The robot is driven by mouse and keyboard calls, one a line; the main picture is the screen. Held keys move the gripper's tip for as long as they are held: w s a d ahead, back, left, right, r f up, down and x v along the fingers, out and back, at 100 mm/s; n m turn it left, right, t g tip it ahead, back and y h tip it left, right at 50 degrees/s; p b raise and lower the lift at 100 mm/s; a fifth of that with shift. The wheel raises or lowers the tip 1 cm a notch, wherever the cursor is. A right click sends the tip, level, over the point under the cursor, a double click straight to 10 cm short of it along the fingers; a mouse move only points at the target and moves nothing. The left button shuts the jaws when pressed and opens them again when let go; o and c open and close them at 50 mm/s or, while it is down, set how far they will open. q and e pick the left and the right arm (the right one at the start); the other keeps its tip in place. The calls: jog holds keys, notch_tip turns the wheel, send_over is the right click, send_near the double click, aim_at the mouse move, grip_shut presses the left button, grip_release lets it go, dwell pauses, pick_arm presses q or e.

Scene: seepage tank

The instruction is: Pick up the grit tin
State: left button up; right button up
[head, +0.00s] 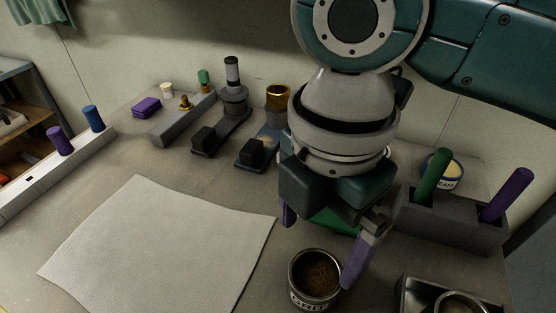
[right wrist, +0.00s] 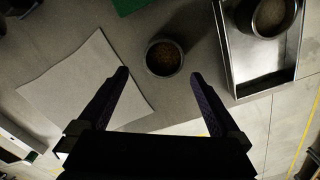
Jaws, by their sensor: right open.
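The grit tin (head: 298,289) is a round metal can with a pale label, filled with brown grains, standing upright on the bench at the bottom centre of the head view. In the right wrist view the tin (right wrist: 164,58) lies just ahead of and between the fingertip lines. My right gripper (head: 319,250) hangs over the bench with its purple fingers spread, close behind and above the tin. In the right wrist view the gripper (right wrist: 160,76) is open with nothing between its fingers. My left gripper is not in view.
A white sheet (head: 160,240) lies left of the tin. A metal tray (head: 412,292) holding a cup (head: 462,304) is at right. A grey holder (head: 440,222) carries green and purple cylinders. A green item (head: 335,222) lies behind the gripper. Fixtures stand at the back.

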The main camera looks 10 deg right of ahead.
aim_at(317, 276)
jog(key=f, duration=0.3)
jog(key=shift+s+f, duration=0.2)
jog(key=shift+f, duration=0.2)
jog(key=f, duration=0.1)
jog(key=f+b, duration=0.1)
jog(key=f, duration=0.3)
jog(key=shift+d+f, duration=0.15)
jog(key=shift+d, duration=0.2)
jog(key=c, duration=1.3)
